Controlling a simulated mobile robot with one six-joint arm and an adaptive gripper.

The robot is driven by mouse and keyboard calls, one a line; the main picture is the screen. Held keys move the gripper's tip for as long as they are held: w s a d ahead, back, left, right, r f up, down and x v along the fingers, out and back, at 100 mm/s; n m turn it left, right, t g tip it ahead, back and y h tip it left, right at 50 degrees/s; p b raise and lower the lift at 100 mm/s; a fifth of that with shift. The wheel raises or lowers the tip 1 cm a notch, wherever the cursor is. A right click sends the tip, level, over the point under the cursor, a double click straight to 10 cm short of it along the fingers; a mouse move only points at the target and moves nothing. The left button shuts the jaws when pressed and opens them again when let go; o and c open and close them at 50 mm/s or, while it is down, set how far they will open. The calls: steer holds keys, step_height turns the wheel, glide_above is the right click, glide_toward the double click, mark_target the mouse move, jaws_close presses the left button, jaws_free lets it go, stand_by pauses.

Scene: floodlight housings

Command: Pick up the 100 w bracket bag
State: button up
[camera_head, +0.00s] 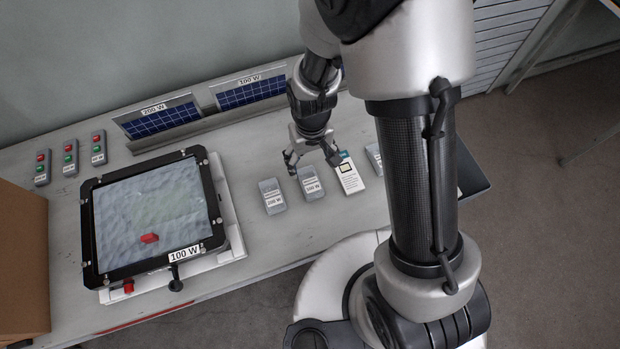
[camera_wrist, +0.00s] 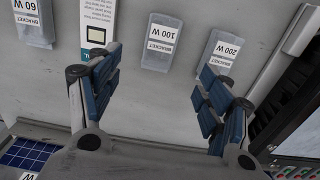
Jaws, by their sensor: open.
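The 100 W bracket bag (camera_head: 311,187) is a small clear bag with a white label, lying on the grey bench. In the wrist view the 100 W bracket bag (camera_wrist: 160,42) lies ahead of the fingertips, roughly between their lines. My gripper (camera_head: 313,158) is open and empty, above the bench just behind the bag. In the wrist view my gripper (camera_wrist: 158,78) shows both blue-padded fingers spread wide, with bare bench between them. Nothing touches the bag, as far as I can see.
The 200 W bracket bag (camera_wrist: 222,52) and a white printed card (camera_head: 349,177) lie on either side. A 60 W bag (camera_wrist: 35,22) lies beyond the card. A framed 100 W floodlight housing (camera_head: 215,243) stands left. Solar panels (camera_head: 250,92) stand behind.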

mark_target(310, 181)
step_height(310, 181, down, 12)
steer(key=b, duration=0.4)
steer(key=shift+r, duration=0.2)
steer(key=shift+c, duration=0.4)
steer(key=c, duration=1.2)
steer(key=shift+o, duration=0.2)
steer(key=shift+r, duration=0.15)
